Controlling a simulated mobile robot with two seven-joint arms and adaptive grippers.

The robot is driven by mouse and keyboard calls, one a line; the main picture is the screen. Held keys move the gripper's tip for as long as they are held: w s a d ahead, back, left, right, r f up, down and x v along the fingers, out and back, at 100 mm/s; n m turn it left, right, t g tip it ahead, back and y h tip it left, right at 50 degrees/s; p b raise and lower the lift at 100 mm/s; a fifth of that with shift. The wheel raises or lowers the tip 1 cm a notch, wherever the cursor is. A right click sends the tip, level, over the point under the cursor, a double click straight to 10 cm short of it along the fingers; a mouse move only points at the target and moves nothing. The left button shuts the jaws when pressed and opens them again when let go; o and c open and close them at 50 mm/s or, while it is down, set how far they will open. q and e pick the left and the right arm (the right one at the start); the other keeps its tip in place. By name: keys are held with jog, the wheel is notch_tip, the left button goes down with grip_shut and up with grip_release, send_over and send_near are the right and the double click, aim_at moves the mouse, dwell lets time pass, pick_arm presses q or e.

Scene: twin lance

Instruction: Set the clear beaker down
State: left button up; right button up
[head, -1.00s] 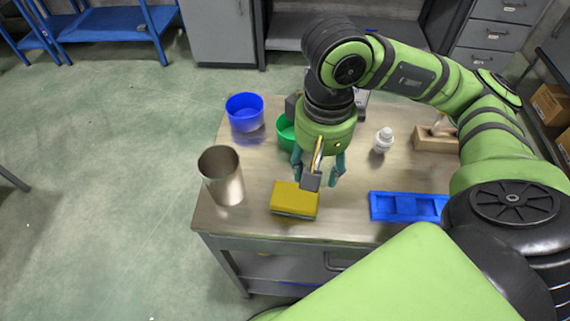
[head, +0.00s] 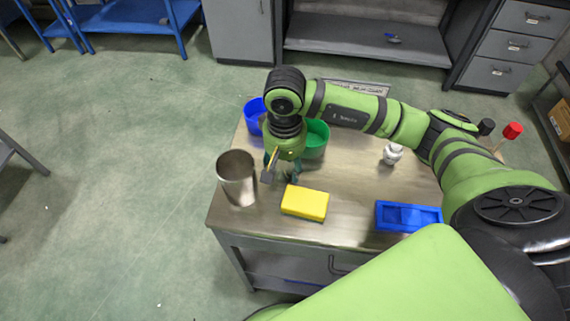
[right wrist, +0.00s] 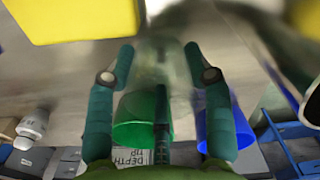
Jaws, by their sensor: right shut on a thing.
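My right gripper (head: 283,172) is above the table, between the steel cup (head: 237,180) and the yellow sponge (head: 305,203). The beaker shows only as a faint, blurred, see-through shape. In the head view it is mostly hidden by the gripper and hard to make out. I cannot tell whether its base touches the table. My left gripper is not in view.
The green cup (head: 317,138) and blue cup (head: 253,112) stand behind the gripper. A white bottle (head: 392,153) stands to the right. A blue tray (head: 408,217) lies at the front right. Bare tabletop (head: 355,185) lies between sponge and bottle.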

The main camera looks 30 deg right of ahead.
jog(key=shift+f, duration=0.75)
jog(key=shift+f, duration=0.1)
jog(key=shift+f, duration=0.2)
jog(key=o, duration=1.2)
jog(key=shift+r, duration=0.1)
jog(key=shift+c, duration=0.2)
